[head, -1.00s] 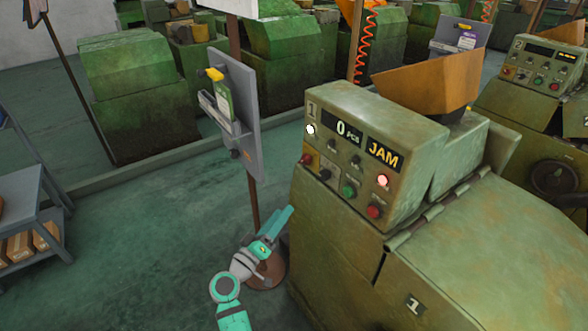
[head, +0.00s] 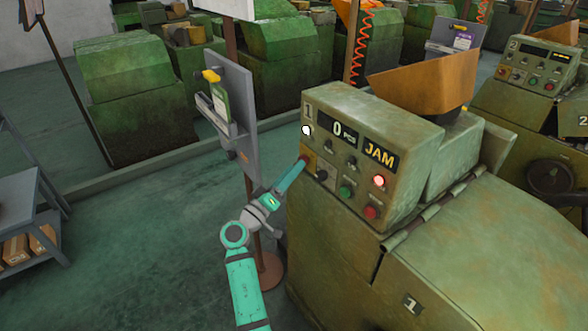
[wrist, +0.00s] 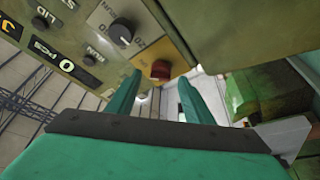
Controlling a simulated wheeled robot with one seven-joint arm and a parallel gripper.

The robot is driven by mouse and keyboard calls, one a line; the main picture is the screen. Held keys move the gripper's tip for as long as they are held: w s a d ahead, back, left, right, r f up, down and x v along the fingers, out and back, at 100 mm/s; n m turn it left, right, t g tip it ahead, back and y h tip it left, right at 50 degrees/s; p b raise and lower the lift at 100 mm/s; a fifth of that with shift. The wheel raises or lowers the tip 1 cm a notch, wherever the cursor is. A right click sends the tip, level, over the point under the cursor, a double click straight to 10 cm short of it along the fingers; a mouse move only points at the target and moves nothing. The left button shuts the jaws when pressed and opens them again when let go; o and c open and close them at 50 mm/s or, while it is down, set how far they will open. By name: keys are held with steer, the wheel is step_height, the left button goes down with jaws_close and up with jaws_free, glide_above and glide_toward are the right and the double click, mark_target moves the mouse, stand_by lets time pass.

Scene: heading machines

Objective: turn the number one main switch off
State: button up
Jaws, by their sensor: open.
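The main switch is a red knob (wrist: 160,69) on a yellow plate, at the left end of the panel on the green machine marked 1 (head: 412,303). In the wrist view the panel appears rotated. The knob lies just beyond and between my two fingertips, and I cannot tell whether they touch it. My gripper (wrist: 160,88) is open, with a gap between the teal fingers. In the head view my gripper (head: 299,166) reaches up to the panel's left edge and mostly covers the knob.
A black selector knob (wrist: 122,32) sits beside the red knob. The panel also has a green button (head: 345,193), a red button (head: 370,212), a lit red lamp (head: 379,181) and a JAM display (head: 381,155). A grey board on a post (head: 235,105) stands close left of my gripper.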

steer(key=shift+w+d+r, duration=0.2)
steer(key=shift+w+d, duration=0.25)
steer(key=shift+w, duration=0.1)
steer(key=c, duration=1)
steer(key=shift+c, duration=0.2)
steer(key=shift+n, duration=0.5)
steer(key=n+g+y, duration=0.1)
steer(key=n, duration=0.4)
steer(key=r+n+g+y, duration=0.1)
steer(key=n+g, duration=0.1)
steer(key=n, duration=0.3)
steer(key=n+g+y, duration=0.1)
steer(key=n+y, duration=0.1)
steer(key=n, duration=0.3)
steer(key=shift+r+n+g, duration=0.35)
steer(key=shift+n+g, duration=0.05)
steer(key=shift+a, duration=0.1)
